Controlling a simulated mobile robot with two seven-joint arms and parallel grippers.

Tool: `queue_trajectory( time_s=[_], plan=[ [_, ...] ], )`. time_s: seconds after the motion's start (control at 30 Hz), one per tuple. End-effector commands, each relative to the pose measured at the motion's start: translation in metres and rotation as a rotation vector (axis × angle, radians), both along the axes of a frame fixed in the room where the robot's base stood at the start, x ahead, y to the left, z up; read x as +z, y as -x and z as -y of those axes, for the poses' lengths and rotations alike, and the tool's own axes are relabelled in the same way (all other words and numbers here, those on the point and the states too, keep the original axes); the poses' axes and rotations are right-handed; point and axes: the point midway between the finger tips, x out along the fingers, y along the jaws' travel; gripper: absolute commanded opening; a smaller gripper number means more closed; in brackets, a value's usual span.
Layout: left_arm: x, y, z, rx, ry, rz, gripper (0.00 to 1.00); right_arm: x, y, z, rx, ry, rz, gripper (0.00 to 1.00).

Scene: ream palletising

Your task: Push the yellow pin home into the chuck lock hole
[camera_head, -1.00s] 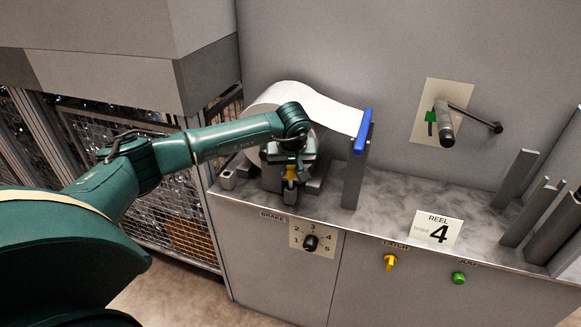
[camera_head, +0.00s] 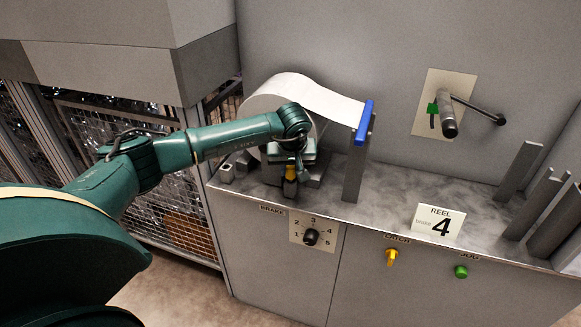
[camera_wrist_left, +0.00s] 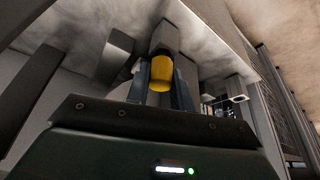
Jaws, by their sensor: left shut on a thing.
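The yellow pin (camera_head: 290,172) is at my left gripper (camera_head: 290,186), in front of the white paper reel (camera_head: 272,98). In the left wrist view the yellow pin (camera_wrist_left: 161,73) sits between the two fingers of my left gripper (camera_wrist_left: 160,92), which is shut on it. A grey block (camera_wrist_left: 165,38) is right behind the pin's far end in that view. The chuck and its lock hole are not clearly visible, and I cannot tell how deep the pin sits. My right gripper is not in view.
A grey post with a blue bar (camera_head: 364,122) stands just right of the reel. Farther right are a "REEL 4" sign (camera_head: 439,222), several upright grey plates (camera_head: 518,172) and a wall lever (camera_head: 446,115). The ledge between post and sign is clear.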

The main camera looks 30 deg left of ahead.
Motion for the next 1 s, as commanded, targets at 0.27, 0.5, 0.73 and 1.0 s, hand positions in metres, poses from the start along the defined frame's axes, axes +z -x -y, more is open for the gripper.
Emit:
queue_trajectory(
  time_s=[0.27,0.5,0.73,1.0],
  plan=[
    [-0.0061,0.0,0.0001,0.0,0.0,0.0,0.26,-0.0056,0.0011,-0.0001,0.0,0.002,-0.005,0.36],
    [-0.0069,0.0001,0.0013,-0.003,0.001,0.0,0.46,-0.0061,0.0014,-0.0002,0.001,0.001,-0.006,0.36],
    [-0.0072,-0.0006,0.004,-0.007,0.006,0.002,0.48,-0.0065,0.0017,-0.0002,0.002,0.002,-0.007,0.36],
    [-0.0077,-0.0003,0.0053,-0.009,0.008,0.001,0.48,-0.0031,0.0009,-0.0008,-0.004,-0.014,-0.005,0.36]
  ],
)
